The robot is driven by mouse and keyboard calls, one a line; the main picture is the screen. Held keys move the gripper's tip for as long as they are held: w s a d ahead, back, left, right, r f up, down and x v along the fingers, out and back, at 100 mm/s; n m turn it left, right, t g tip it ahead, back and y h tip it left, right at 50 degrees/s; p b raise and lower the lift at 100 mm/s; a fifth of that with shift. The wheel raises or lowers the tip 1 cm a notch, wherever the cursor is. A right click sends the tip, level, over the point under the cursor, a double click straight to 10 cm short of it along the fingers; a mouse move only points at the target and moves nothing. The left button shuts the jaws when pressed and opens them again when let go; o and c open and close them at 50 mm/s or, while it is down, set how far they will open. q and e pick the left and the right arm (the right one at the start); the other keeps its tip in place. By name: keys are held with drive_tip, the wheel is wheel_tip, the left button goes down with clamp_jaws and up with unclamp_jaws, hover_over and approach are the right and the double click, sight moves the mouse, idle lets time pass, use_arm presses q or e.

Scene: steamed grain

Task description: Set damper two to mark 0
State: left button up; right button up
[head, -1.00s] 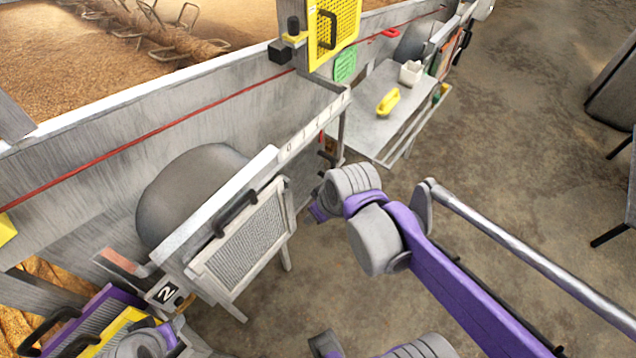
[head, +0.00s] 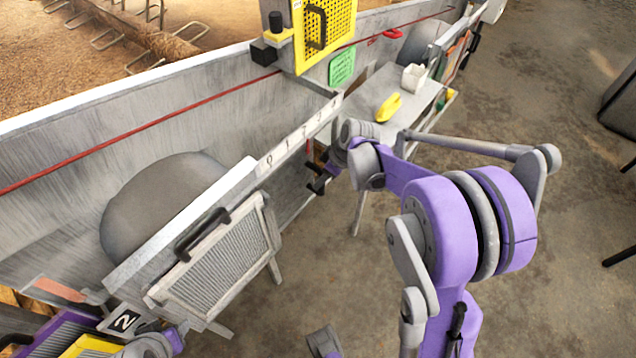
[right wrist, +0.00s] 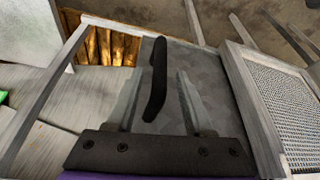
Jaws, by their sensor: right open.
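The number 2 plate (head: 123,321) is at the lower left of the head view. A pale rail above bears a scale of marks (head: 290,144) starting with 0. My right gripper (head: 318,182) is near the scale's far end, partly hidden by my wrist. In the right wrist view the right gripper (right wrist: 157,100) is open, and a black upright handle (right wrist: 155,80) appears between its fingers before a grey plate (right wrist: 190,58). Contact cannot be told. My left gripper's fingers do not show.
A long grey trough with a red line (head: 130,134) runs along the left. A yellow perforated panel (head: 324,30) and green card (head: 342,66) stand behind. A side table (head: 375,125) holds a yellow object (head: 388,107) and white container (head: 413,77). The floor at right is mostly open.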

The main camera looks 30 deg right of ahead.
sight(318, 192)
drive_tip(key=x, duration=0.4)
clamp_jaws()
drive_tip(key=shift+d, duration=0.1)
idle(1.4)
